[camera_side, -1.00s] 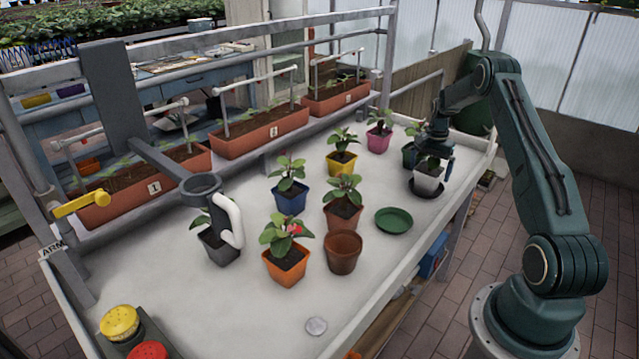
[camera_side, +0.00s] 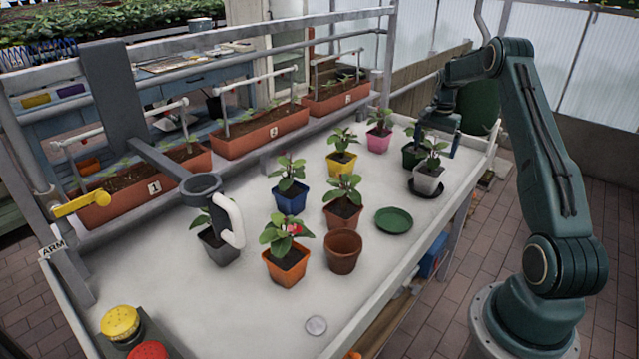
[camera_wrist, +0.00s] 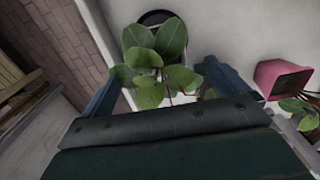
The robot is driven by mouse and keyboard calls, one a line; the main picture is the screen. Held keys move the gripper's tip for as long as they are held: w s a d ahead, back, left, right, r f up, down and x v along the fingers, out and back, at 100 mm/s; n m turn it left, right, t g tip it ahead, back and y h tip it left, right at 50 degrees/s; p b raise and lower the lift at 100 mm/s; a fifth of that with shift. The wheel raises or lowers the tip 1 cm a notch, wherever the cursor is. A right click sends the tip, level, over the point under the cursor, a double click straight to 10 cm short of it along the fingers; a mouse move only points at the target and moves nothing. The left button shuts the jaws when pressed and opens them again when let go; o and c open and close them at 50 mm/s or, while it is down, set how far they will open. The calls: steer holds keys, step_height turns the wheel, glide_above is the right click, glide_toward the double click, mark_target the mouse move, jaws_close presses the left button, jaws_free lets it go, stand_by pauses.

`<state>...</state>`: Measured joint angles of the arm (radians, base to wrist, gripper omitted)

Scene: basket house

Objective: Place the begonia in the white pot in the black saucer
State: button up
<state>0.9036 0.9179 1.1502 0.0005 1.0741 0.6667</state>
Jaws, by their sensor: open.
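The begonia in the white pot (camera_side: 428,181) stands upright in the black saucer (camera_side: 413,190) near the right end of the bench. In the wrist view its green leaves (camera_wrist: 155,62) hide most of the pot, and a dark saucer rim (camera_wrist: 157,17) shows beyond them. My gripper (camera_side: 440,140) is behind and above the plant in the side view, apart from the pot. In the wrist view its two blue fingers (camera_wrist: 168,88) are spread wide, with nothing held between them.
Yellow, blue and orange potted plants and an empty green saucer (camera_side: 393,220) occupy the bench middle.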

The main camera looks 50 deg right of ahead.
steer(key=w+a+r+n+t+h, duration=0.1)
steer(key=a+r+n, duration=0.3)
steer(key=a+r, duration=0.75)
steer(key=a+r+n+t, duration=0.1)
steer(key=a+r+n, duration=0.3)
steer(key=a+r, duration=0.8)
steer(key=s+a+n+t, duration=0.2)
steer(key=s+a+n, duration=0.45)
steer(key=a, duration=0.95)
steer(key=s+a+f+n, duration=0.1)
steer(key=s+a, duration=0.2)
steer(key=s, duration=0.4)
steer(key=s+a+f+n+t+y, duration=0.1)
steer(key=s+a+n, duration=0.1)
steer(key=s+a, duration=0.2)
steer(key=s, duration=0.2)
steer(key=shift+s+a+f+t, duration=0.25)
steer(key=shift+s+f+t, duration=0.05)
steer(key=shift+s, duration=0.05)
